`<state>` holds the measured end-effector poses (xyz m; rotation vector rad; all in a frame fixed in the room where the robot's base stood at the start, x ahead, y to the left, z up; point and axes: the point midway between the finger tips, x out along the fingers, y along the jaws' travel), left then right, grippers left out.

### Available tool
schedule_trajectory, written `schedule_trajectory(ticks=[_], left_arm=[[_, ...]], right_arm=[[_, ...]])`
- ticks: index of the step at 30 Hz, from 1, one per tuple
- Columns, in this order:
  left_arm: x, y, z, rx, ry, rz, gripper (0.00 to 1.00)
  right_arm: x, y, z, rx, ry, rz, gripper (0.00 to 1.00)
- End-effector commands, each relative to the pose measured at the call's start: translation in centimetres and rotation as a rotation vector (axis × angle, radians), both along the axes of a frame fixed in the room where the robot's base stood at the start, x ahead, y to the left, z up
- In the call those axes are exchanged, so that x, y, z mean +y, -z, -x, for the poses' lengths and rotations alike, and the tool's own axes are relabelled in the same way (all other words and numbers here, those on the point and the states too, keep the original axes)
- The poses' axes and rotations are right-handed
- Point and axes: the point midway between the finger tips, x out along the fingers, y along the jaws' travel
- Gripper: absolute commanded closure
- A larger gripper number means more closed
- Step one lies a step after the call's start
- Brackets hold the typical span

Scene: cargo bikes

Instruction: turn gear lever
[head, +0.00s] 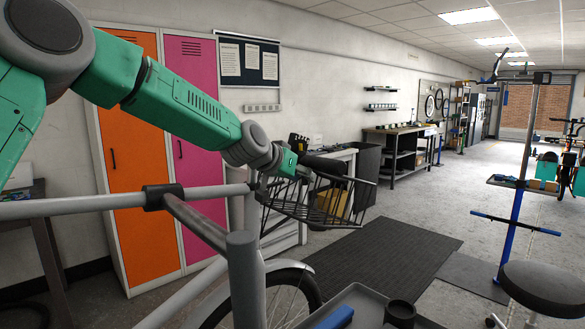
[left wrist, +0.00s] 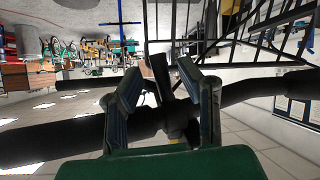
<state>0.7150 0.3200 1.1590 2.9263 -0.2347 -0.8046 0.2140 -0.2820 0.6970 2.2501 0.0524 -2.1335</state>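My left gripper (head: 299,146) is at the handlebar (head: 325,165) of a bike with a black wire basket (head: 318,205) in the head view. In the left wrist view, its two fingers (left wrist: 160,85) stand apart, with the dark handlebar (left wrist: 80,135) crossing behind them. A dark upright part (left wrist: 160,75) shows between the fingers, with a small yellowish piece (left wrist: 175,130) lower down; I cannot tell which part is the gear lever. I cannot tell whether the fingers touch anything. My right gripper is not in view.
A grey tube frame (head: 210,195) fills the near left, with a bike wheel (head: 290,300) below. Orange (head: 135,185) and pink lockers (head: 195,130) stand at left. A blue repair stand (head: 514,220) and round stool (head: 540,285) are at right. The floor around the dark mat (head: 380,255) is mostly clear.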

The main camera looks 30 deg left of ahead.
Motion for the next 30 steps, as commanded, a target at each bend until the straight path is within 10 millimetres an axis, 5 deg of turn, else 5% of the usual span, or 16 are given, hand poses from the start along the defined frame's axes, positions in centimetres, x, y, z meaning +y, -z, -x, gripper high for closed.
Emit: schedule_trajectory(ticks=[15, 28, 30], left_arm=[[1.7, -5.2, 8.2, -0.007, -0.001, 0.001, 0.68], [1.9, -5.7, 9.3, -0.005, -0.002, 0.001, 0.68], [1.9, -5.6, 9.3, -0.003, -0.003, 0.004, 0.89]], right_arm=[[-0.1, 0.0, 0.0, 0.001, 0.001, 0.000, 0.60], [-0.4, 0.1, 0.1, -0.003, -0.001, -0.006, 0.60], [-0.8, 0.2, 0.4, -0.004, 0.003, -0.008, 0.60]])
